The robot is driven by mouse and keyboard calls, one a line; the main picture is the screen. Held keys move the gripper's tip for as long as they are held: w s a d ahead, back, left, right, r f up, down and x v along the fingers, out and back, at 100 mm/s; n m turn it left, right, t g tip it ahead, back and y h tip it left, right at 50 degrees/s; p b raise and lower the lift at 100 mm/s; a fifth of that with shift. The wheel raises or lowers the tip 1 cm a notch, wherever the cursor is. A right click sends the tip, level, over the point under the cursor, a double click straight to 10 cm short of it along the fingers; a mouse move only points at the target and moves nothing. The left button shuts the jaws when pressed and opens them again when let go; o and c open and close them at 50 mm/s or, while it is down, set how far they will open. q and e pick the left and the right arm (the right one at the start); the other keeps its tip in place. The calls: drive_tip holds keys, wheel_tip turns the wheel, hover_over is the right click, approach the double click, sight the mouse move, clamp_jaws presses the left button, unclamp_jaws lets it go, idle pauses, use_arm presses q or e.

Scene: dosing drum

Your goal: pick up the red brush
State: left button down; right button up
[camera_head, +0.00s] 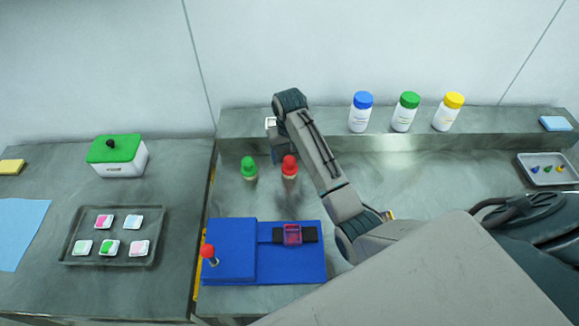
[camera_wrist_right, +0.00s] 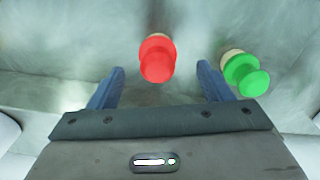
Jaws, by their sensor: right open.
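The red brush (camera_head: 289,166) stands upright on the grey table in the head view, with a red top and a pale lower part. In the right wrist view the red brush (camera_wrist_right: 157,58) lies between and just beyond the fingertips. A green brush (camera_head: 248,168) stands to its left in the head view; in the right wrist view the green brush (camera_wrist_right: 245,74) is outside the fingers, at the right. My right gripper (camera_head: 277,155) is behind the red brush in the head view. Its two blue fingers (camera_wrist_right: 161,72) are apart and empty. My left gripper is not visible.
A blue fixture (camera_head: 232,248) with a red-knobbed lever (camera_head: 207,252) is at the front. Bottles with blue (camera_head: 361,112), green (camera_head: 405,112) and yellow (camera_head: 448,112) caps stand on the back ledge. A tray (camera_head: 72,247) of small packets and a green-lidded box (camera_head: 118,157) are left.

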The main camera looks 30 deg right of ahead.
sight(290, 158)
drive_tip(key=f+p, duration=0.2)
drive_tip(key=f, duration=0.2)
drive_tip(key=shift+d+p, duration=0.2)
drive_tip(key=shift+p, duration=0.1)
drive_tip(key=shift+f, duration=0.65)
drive_tip(key=c, duration=1.1)
drive_tip(key=shift+w+r, duration=0.1)
